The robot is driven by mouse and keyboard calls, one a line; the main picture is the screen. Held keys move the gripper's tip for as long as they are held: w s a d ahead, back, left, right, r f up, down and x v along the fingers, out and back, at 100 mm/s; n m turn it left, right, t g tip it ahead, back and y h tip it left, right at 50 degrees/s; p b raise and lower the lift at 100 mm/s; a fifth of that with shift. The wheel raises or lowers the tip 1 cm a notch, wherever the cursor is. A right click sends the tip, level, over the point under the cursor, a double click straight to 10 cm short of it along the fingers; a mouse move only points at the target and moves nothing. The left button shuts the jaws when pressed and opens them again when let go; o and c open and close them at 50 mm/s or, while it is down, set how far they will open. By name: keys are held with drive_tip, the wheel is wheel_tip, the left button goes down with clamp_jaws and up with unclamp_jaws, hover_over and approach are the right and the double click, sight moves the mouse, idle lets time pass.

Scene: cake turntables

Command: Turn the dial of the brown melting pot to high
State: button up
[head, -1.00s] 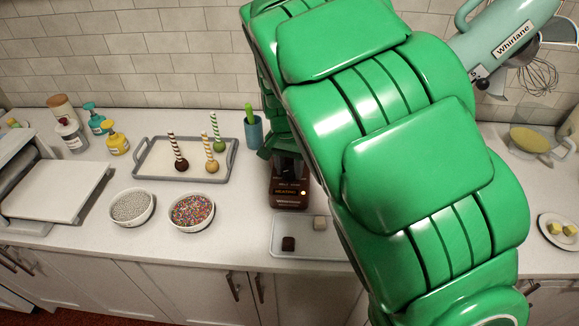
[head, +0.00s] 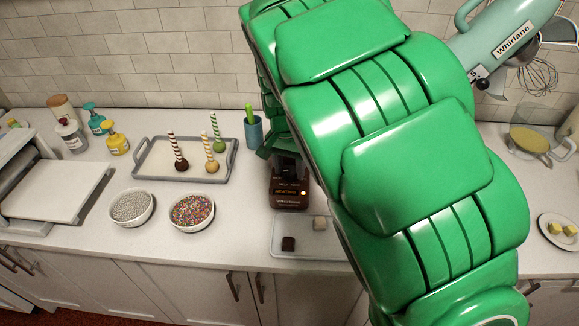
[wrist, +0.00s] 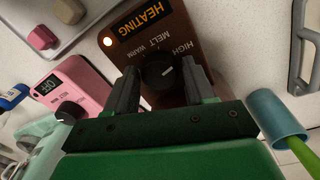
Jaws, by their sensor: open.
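The brown melting pot (head: 290,200) stands on the counter in the head view, partly covered by my arm. In the wrist view its front panel (wrist: 187,22) shows HEATING on the display, a lit lamp and the labels WARM, MELT and HIGH. Its black dial (wrist: 160,75) has a small white mark that appears to lie on the side toward HIGH; the exact setting is hard to tell. My gripper (wrist: 160,68) is open, with one finger on each side of the dial. I cannot tell whether the fingers touch it.
A pink pot (wrist: 82,82) reading OFF is beside the brown one. A blue cup (wrist: 275,112) with a green handle in it is on the other side. A tray (head: 290,250) with cubes lies in front. Sprinkle bowls (head: 192,211) and a cake-pop tray (head: 150,172) stand left.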

sight(288, 169)
drive_tip(key=r, duration=0.7)
drive_tip(key=shift+a+r, duration=0.25)
drive_tip(key=shift+r, duration=0.05)
